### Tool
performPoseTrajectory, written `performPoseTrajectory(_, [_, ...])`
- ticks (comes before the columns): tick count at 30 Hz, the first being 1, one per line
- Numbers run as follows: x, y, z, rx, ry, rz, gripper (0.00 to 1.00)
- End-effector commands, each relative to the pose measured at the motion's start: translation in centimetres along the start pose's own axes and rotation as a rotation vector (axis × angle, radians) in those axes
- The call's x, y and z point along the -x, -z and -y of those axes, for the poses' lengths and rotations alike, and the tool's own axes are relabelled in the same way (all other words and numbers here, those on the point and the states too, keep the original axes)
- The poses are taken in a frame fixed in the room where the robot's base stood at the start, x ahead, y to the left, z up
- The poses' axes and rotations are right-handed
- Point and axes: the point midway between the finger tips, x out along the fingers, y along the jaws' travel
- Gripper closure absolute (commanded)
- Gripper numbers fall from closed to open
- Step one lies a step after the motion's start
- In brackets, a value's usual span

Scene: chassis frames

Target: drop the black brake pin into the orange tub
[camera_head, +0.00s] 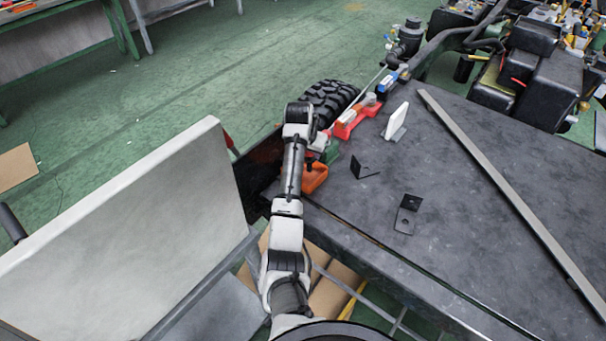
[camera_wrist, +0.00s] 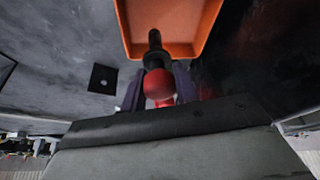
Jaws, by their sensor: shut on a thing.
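The orange tub (camera_head: 315,178) sits at the left corner of the dark table, beside my arm in the head view. In the wrist view the tub (camera_wrist: 205,50) fills the top middle, and its floor looks empty. My gripper (camera_wrist: 158,70) is shut on the black brake pin (camera_wrist: 154,42). The pin's dark end reaches past the fingers and overlaps the tub's near side in the picture. A red rounded part (camera_wrist: 159,84) shows between the fingers; I cannot tell whether it belongs to the pin. The head view hides the pin and fingertips behind my arm.
Black angled brackets (camera_head: 407,214) and (camera_head: 364,168) lie on the dark table (camera_head: 480,200). A white block (camera_head: 396,122), a red bin (camera_head: 350,122) and a green bin (camera_head: 331,152) stand near the tub. A long metal bar (camera_head: 510,190) crosses the table. A pale panel (camera_head: 130,240) stands left of my arm.

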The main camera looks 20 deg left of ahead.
Motion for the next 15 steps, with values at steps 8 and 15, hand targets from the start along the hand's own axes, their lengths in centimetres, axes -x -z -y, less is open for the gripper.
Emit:
performPoseTrajectory(8, [0.01, 0.01, 0.02, 0.0, 0.0, -0.001, 0.62])
performPoseTrajectory(15, [0.01, 0.01, 0.02, 0.001, 0.0, -0.001, 0.45])
